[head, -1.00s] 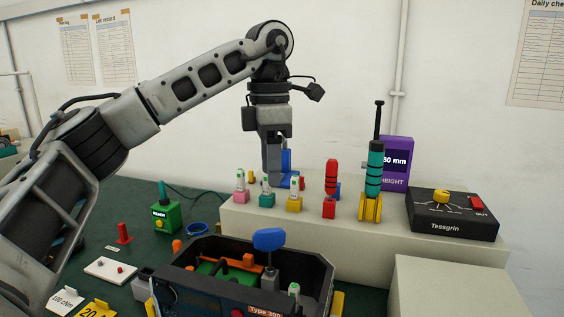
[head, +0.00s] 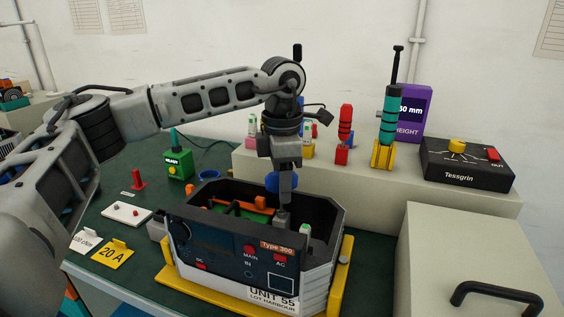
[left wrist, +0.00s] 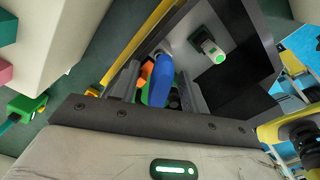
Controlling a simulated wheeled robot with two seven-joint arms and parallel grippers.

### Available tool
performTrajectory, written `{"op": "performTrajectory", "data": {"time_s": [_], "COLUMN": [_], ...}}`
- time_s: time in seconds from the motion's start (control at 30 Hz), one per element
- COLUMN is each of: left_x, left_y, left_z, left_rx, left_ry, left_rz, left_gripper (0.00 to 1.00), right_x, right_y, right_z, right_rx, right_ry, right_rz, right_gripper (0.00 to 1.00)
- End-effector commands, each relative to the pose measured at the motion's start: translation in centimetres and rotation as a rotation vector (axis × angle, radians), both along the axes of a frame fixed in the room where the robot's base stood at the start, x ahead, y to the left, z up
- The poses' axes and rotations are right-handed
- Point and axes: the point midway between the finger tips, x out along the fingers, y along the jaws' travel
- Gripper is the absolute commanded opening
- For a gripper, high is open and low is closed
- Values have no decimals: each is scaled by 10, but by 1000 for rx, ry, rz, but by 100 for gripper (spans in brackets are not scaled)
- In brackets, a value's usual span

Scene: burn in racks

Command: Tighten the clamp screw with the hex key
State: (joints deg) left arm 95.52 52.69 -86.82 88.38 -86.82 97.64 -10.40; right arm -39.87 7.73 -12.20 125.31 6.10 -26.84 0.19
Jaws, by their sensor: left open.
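The Type 300 unit (head: 262,262) is an open-topped box with a dark front panel, standing on the bench. A blue handle (head: 272,182) stands in it, partly hidden by my left gripper (head: 284,212). In the left wrist view the blue handle (left wrist: 161,80) is between the two spread fingers of my left gripper (left wrist: 158,92). The fingers are open and I cannot tell whether they touch it. I cannot tell whether this handle is the hex key. The clamp screw cannot be made out. My right gripper is not in view.
A pale ledge (head: 375,183) behind carries a teal tool (head: 390,115) in a yellow stand, a red piece (head: 345,122) and the Tessgrin box (head: 467,165). A pale box with a black handle (head: 490,292) is at right. A green READY box (head: 177,163) is at left.

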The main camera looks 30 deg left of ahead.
Motion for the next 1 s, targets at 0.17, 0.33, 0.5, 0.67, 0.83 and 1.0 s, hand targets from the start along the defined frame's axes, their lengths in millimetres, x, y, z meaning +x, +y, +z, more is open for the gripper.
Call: {"op": "performTrajectory", "data": {"time_s": [0.17, 0.33, 0.5, 0.67, 0.83, 1.0], "left_x": [0, 0, 0, 0, 0, 0], "left_y": [0, 0, 0, 0, 0, 0], "left_z": [-6, -6, -6, -6, -6, -7], "left_rx": [0, 0, 0, 0, 0, -1], "left_ry": [0, 0, 0, 0, 0, -1], "left_rz": [0, 0, 0, 0, 0, 0], "left_gripper": [45, 45, 9, 5, 0, 0], "right_x": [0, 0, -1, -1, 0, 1], "right_y": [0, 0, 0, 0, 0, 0], "right_z": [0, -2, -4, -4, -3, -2], "right_rx": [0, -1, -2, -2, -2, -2], "right_ry": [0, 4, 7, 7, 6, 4], "right_rz": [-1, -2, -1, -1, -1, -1], "right_gripper": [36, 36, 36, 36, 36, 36]}}
